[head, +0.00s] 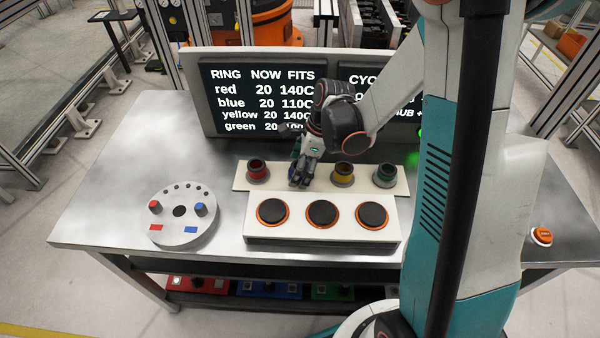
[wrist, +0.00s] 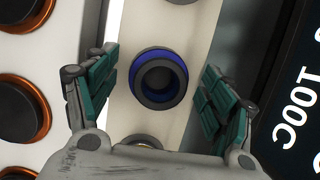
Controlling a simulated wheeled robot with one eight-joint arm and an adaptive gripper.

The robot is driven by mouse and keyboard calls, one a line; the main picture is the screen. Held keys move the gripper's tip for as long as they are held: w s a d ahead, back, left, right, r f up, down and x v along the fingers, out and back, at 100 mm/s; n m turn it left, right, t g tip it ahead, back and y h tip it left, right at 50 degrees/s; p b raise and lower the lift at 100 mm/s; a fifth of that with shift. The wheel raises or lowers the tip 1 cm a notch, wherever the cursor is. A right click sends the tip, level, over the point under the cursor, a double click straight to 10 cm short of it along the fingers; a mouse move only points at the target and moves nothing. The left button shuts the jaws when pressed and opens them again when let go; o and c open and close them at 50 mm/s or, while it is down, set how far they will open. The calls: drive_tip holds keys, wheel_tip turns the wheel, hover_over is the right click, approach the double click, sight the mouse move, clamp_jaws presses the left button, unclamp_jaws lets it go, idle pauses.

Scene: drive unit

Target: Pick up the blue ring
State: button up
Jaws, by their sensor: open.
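The blue ring (wrist: 184,78) sits around a dark grey stepped holder on a pale strip in the wrist view. My gripper (wrist: 160,66) is open, with one green-padded finger on each side of the ring and a visible gap to both. Nothing is held. In the head view my gripper (head: 301,180) points down over the strip (head: 240,178), between the red ring and the yellow ring, and hides the blue ring there.
The red ring (head: 258,170), yellow ring (head: 343,173) and green ring (head: 385,174) stand on the strip. In front are three black round pads (head: 321,213) with orange rims. A screen (head: 265,98) stands behind. A grey disc (head: 180,232) lies left; an orange button (head: 541,236) sits right.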

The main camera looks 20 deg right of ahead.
drive_tip(key=c, duration=1.4)
drive_tip(key=shift+r, duration=0.1)
drive_tip(key=shift+r+p, duration=4.45)
drive_tip(key=shift+r, duration=7)
